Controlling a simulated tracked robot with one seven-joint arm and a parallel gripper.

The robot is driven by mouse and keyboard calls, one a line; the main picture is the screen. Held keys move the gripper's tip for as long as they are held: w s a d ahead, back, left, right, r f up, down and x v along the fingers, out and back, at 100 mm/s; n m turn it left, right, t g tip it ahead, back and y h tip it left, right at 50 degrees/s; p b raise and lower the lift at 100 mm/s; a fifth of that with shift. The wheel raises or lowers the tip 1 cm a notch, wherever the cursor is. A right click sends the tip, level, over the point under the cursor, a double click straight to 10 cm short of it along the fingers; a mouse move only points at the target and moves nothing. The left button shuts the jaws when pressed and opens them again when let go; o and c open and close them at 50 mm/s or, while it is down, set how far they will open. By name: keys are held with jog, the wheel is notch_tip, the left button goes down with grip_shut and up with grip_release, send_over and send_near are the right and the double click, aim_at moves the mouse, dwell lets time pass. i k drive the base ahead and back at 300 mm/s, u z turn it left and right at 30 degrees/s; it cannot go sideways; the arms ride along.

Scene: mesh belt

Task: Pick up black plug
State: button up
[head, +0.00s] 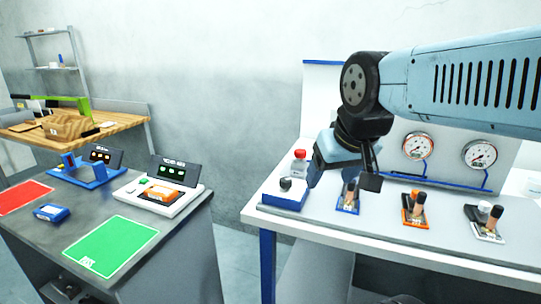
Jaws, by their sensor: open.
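A small black rounded piece (286,184), which may be the black plug, sits on top of a blue and white box (284,197) at the left end of the white bench. My gripper (341,178) is open, just right of this box and in front of the bench's back panel. Nothing shows between its fingers. I cannot tell its exact height above the bench. Behind and below it, a blue-based holder (347,207) carries a dark and tan upright piece, partly covered by the gripper.
An orange-based holder (413,221) and a white-based holder (485,236) stand to the right. A red-capped bottle (299,161) stands behind the box. Two gauges (417,146) and blue pipes back the bench. A grey table (190,222) stands left, across a floor gap.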

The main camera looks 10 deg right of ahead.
aim_at(497, 211)
jog(key=u, duration=0.55)
jog(key=i, duration=0.15)
jog(key=z, duration=2.95)
jog(key=k, duration=0.8)
jog(key=z, duration=0.2)
jog(key=i, duration=0.7)
